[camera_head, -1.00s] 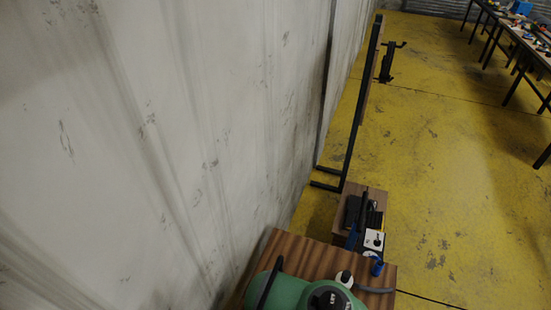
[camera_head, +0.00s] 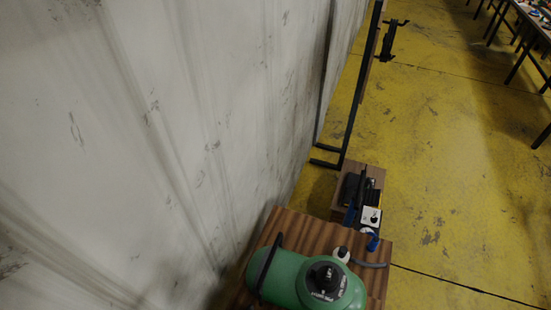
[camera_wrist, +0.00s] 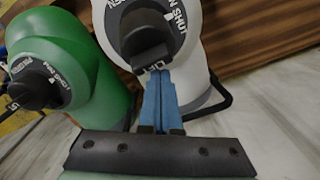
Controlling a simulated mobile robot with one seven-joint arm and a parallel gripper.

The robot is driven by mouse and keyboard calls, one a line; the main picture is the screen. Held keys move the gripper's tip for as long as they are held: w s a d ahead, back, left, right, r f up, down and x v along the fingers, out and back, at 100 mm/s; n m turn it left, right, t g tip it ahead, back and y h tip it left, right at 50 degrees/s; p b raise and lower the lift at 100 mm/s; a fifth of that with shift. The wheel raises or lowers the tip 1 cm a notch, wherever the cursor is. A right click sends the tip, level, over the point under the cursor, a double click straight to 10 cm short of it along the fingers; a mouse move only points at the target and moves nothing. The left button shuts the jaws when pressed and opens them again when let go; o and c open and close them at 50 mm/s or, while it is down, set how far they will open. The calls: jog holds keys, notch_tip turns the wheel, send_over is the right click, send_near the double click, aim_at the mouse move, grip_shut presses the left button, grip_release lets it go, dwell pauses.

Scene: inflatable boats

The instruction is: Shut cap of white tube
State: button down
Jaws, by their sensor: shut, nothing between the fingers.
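The white tube (camera_wrist: 203,85) stands in the middle of the wrist view, with a dark cap (camera_wrist: 140,32) in a grey ring with "SHUT" lettering. My gripper (camera_wrist: 158,76) has its two blue fingers together with nothing between them. Its tips are at the near edge of the cap; whether they touch it I cannot tell. A green tube (camera_wrist: 95,70) with a similar dark cap (camera_wrist: 38,82) is to the left. In the head view the green tube (camera_head: 286,278) is at the bottom; my gripper and the white tube are not seen there.
The tubes stand by a wooden surface (camera_wrist: 255,30). In the head view, a wooden box top (camera_head: 285,226) holds the green tube beside a pale wall (camera_head: 150,140). A small white fitting (camera_head: 342,254) with a hose lies near it. Yellow floor (camera_head: 450,180) is open at right.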

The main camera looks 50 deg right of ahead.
jog(key=shift+s+d+f+p, duration=0.1)
jog(key=shift+s+d+p, duration=0.15)
jog(key=shift+s, duration=0.4)
jog(key=shift+s+d+p, duration=0.1)
jog(key=shift+s+d, duration=0.1)
jog(key=shift+s, duration=0.45)
jog(key=shift+s+d+f, duration=0.2)
jog(key=shift+s+f, duration=0.15)
jog(key=shift+s, duration=0.35)
jog(key=shift+s+d+f, duration=0.15)
jog(key=shift+s+f, duration=0.15)
jog(key=shift+s, duration=0.4)
jog(key=shift+d+r+p, duration=0.1)
jog(key=shift+r+p, duration=0.5)
notch_tip(320, 180, up, 5)
jog(key=p, duration=0.4)
jog(key=shift+s+f, duration=0.15)
jog(key=shift+f, duration=0.05)
jog(key=shift+w+r, duration=0.5)
jog(key=shift+r, duration=0.15)
jog(key=shift+s+r, duration=0.1)
jog(key=shift+s, duration=0.05)
